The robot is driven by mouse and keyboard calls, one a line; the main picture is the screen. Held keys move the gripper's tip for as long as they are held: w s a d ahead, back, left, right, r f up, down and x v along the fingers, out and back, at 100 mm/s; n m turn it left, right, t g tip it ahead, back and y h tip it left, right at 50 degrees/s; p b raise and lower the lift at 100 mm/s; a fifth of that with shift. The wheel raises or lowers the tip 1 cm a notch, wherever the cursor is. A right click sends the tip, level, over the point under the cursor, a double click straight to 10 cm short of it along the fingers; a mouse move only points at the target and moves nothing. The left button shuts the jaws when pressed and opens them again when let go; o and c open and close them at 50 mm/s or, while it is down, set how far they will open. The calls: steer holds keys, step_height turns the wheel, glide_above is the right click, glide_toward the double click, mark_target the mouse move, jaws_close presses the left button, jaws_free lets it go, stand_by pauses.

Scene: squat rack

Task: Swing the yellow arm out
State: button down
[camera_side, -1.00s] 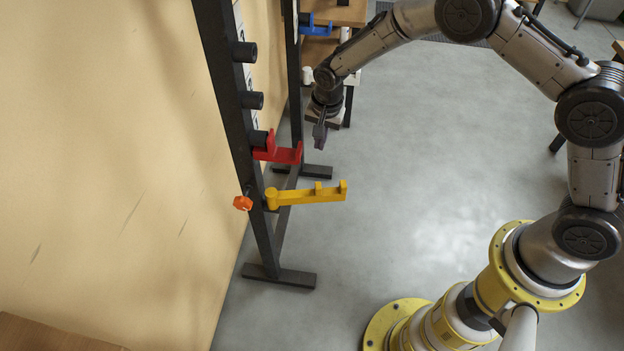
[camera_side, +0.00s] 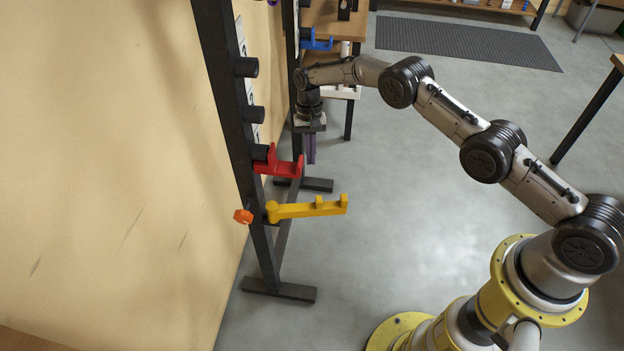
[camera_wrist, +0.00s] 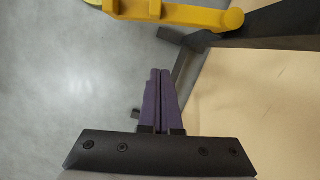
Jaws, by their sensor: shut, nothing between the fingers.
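The yellow arm (camera_side: 308,209) sticks out to the right from the lower part of the dark rack upright, with two small raised lugs near its free end. In the wrist view, part of the yellow arm (camera_wrist: 180,14) crosses the top edge. My gripper (camera_side: 310,161) points down with its purple fingers shut and empty. In the side view it shows above the yellow arm, near the red hook, and apart from both. The fingers (camera_wrist: 160,72) are together in the wrist view, with a gap between their tips and the yellow arm.
A red hook (camera_side: 282,166) sits on the upright (camera_side: 226,100) above the yellow arm. An orange knob (camera_side: 243,216) is at the yellow arm's base. A blue hook (camera_side: 318,44) is on the far upright. The tan wall (camera_side: 120,150) bounds the left. Open grey floor lies to the right.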

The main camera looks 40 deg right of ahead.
mark_target(306, 208)
steer(key=s+a+f, duration=0.3)
steer(key=s+f, duration=0.2)
steer(key=f, duration=0.4)
steer(key=shift+s+f, duration=0.15)
steer(key=shift+s, duration=0.1)
steer(key=shift+a, duration=0.15)
steer(key=shift+s+a+m+y, duration=0.15)
steer(key=shift+s+a+m, duration=0.15)
steer(key=shift+s+m, duration=0.5)
steer(key=shift+s+a+m+y, duration=0.15)
steer(key=shift+s+a+m, duration=0.15)
steer(key=shift+s+m, duration=0.5)
